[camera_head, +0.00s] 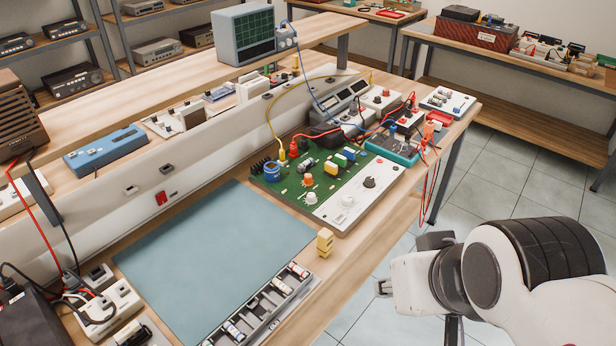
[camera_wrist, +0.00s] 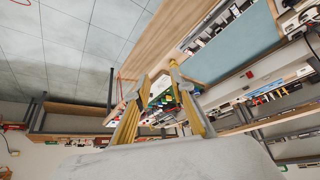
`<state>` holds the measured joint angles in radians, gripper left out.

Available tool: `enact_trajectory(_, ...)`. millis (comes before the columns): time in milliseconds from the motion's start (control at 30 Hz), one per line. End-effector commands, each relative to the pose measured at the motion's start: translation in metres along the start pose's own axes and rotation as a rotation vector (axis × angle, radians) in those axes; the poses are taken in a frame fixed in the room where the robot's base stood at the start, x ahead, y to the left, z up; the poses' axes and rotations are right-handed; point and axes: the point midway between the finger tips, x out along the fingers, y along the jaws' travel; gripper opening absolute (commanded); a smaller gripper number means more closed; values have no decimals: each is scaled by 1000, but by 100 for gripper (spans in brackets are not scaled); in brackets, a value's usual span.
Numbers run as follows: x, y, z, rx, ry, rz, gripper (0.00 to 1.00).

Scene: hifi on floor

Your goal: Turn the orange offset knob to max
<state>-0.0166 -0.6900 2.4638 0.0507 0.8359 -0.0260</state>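The orange knob (camera_head: 308,181) sits on the green circuit board (camera_head: 290,192), near a white knob (camera_head: 311,197) and left of a black knob (camera_head: 370,182) on the board's white panel. I cannot make out which way the orange knob points. My gripper (camera_head: 384,288) is off the bench's front edge, to the right of and nearer than the board, clear of it. In the wrist view its two yellowish fingers (camera_wrist: 160,76) are apart with nothing held. The green board (camera_wrist: 186,98) shows partly behind them, small and tilted; the orange knob cannot be picked out there.
A blue-green mat (camera_head: 215,260) lies left of the board. A small yellow block (camera_head: 325,242) and a parts tray (camera_head: 262,310) are near the front edge. Red leads (camera_head: 428,175) hang over the edge at right. A yellow cable (camera_head: 270,112) arches behind the board.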

Motion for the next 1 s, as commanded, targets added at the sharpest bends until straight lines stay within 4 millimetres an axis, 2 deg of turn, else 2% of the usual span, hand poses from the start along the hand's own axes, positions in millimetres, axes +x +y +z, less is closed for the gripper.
enact_trajectory(567,36,-64,-150,12,204,-174,23)
enact_trajectory(1000,80,-100,-256,72,361,-228,23)
